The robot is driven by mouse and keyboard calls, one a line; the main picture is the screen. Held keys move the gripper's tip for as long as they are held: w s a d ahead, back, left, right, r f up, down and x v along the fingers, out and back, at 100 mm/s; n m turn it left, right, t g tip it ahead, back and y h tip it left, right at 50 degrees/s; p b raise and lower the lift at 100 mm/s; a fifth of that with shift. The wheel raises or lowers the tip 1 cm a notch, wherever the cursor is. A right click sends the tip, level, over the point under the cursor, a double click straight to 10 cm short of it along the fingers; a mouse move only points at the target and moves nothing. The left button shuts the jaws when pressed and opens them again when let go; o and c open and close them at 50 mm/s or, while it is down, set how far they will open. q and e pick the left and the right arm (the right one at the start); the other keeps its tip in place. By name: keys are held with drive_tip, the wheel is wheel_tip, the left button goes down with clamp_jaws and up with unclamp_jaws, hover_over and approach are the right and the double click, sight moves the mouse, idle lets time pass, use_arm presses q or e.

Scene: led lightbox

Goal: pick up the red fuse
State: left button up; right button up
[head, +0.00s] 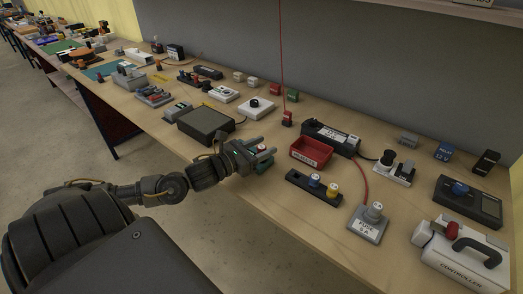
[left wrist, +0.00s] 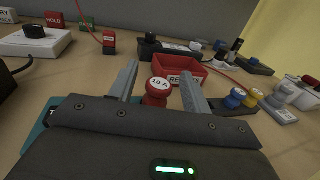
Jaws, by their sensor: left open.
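The red fuse (left wrist: 157,92), with a white top marked 10 A, stands upright in the left wrist view. It appears between the two open fingers of my left gripper (left wrist: 160,88), with gaps on both sides. What it stands on is hidden by the gripper body. In the head view, my left gripper (head: 263,149) is low over the table, left of the red bin, and mostly hides the red fuse. The red bin (head: 311,151) also shows just beyond the fingers in the left wrist view (left wrist: 172,64). My right gripper is not in view.
A grey fuse base (head: 367,226) stands farther right. A dark flat panel (head: 206,124) is to the left. Bare wood lies in front of the holder.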

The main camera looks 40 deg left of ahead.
sight(261, 147)
use_arm(q)
clamp_jaws()
idle(0.3)
drive_tip(key=shift+r, duration=0.55)
wheel_tip(261, 147, up, 2)
drive_tip(key=shift+s+r+b, duration=0.1)
drive_tip(key=shift+b, duration=0.5)
drive_tip(key=s+d+r+p, duration=0.2)
drive_tip(key=s+r+p, duration=0.7)
drive_tip(key=s+p, duration=0.4)
drive_tip(key=shift+s+d+r, duration=0.25)
drive_tip(key=shift+d+r, duration=0.1)
drive_tip(key=shift+d, duration=0.05)
